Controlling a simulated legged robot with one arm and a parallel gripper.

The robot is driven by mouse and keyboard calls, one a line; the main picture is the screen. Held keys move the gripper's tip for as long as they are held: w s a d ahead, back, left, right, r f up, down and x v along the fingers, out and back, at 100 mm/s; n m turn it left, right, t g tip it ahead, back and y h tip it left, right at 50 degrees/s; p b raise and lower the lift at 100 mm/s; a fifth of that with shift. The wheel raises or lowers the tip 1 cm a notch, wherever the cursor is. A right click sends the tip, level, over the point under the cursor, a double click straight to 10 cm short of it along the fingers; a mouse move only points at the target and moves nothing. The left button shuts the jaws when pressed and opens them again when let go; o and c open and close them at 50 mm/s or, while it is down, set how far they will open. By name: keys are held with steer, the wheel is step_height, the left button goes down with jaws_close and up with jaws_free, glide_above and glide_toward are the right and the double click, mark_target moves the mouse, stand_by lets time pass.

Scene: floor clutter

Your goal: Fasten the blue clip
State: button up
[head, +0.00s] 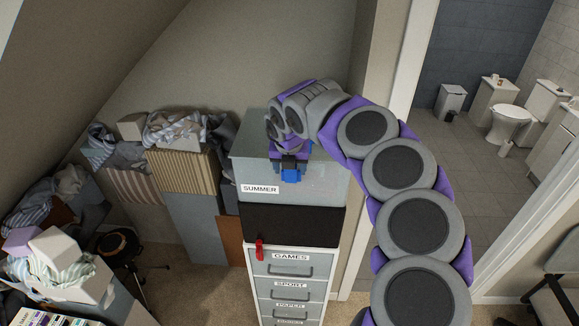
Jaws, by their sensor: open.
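The blue clip (291,176) sits on the front of the grey-blue box (320,180) labelled SUMMER, near its upper edge. My gripper (289,166) reaches down over the box from above, and its dark fingers are open at the clip. I cannot tell whether the fingers touch the clip. My purple and grey arm hides part of the box's lid and the wall behind it.
The box stands on a black box (295,226) above a white drawer unit (292,285). A red clip (259,250) hangs at the black box's lower left. Clothes-filled boxes (180,170) crowd the left. A doorway (445,150) to a bathroom is on the right.

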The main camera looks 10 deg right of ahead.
steer(key=b+v, duration=0.1)
steer(key=v, duration=1.6)
steer(key=shift+b, duration=0.35)
steer(key=shift+a, duration=0.1)
